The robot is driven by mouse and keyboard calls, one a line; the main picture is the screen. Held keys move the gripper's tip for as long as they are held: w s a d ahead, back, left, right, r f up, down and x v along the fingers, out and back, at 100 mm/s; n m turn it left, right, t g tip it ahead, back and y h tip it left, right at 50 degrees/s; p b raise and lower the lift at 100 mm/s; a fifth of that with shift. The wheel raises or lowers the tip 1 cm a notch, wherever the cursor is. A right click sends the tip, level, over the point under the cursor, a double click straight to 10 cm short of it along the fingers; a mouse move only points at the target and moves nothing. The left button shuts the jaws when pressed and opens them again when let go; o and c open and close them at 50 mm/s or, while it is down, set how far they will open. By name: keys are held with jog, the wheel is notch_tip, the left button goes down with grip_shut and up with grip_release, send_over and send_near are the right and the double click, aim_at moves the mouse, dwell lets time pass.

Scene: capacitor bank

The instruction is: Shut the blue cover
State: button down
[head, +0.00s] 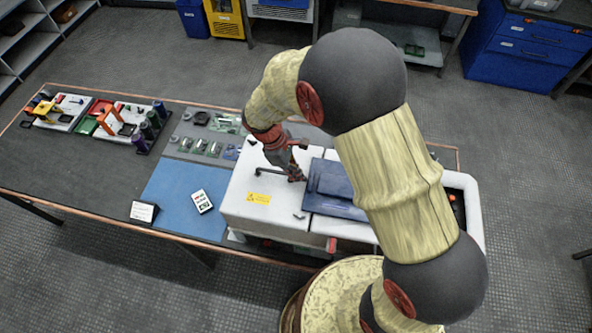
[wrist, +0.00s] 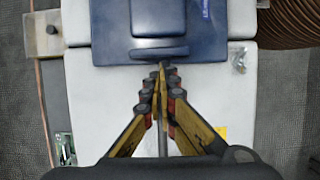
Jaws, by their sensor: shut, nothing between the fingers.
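The blue cover (head: 330,187) shows on top of the white box (head: 245,195), and my arm hides its right part. In the wrist view the blue cover (wrist: 207,42) fills the top middle, with a raised blue bar (wrist: 158,52) at its near edge. My gripper (head: 297,178) is at the cover's left edge in the head view. In the wrist view my gripper's fingertips (wrist: 162,70) meet just short of the bar, with nothing between them. I cannot tell whether they touch it, or whether the cover lies fully flat.
A thin dark rod (head: 270,171) lies along the white box beside my gripper. A dark opening (head: 455,207) shows at the box's right end. A blue mat (head: 175,195) and small boards (head: 205,147) lie on the bench to the left.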

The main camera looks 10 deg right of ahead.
jog(key=shift+d, duration=0.1)
jog(key=s+d, duration=0.3)
jog(key=d, duration=0.4)
jog(key=s+d+p, duration=0.1)
jog(key=s+d, duration=0.2)
jog(key=d, duration=0.5)
jog(key=s+d, duration=0.3)
jog(key=d, duration=0.4)
jog(key=shift+s+d+p, duration=0.2)
jog(key=shift+d+p, duration=0.15)
jog(key=shift+p, duration=0.05)
jog(key=shift+r, duration=0.1)
jog(key=shift+w+a+r+p, duration=0.1)
jog(key=shift+r+p, duration=0.6)
jog(key=shift+p, duration=0.05)
jog(key=p+v, duration=0.6)
jog(key=v, duration=0.2)
jog(key=shift+a+r+p, duration=0.2)
jog(key=shift+a+p, duration=0.1)
jog(key=shift+a, duration=0.05)
jog(key=shift+w, duration=0.1)
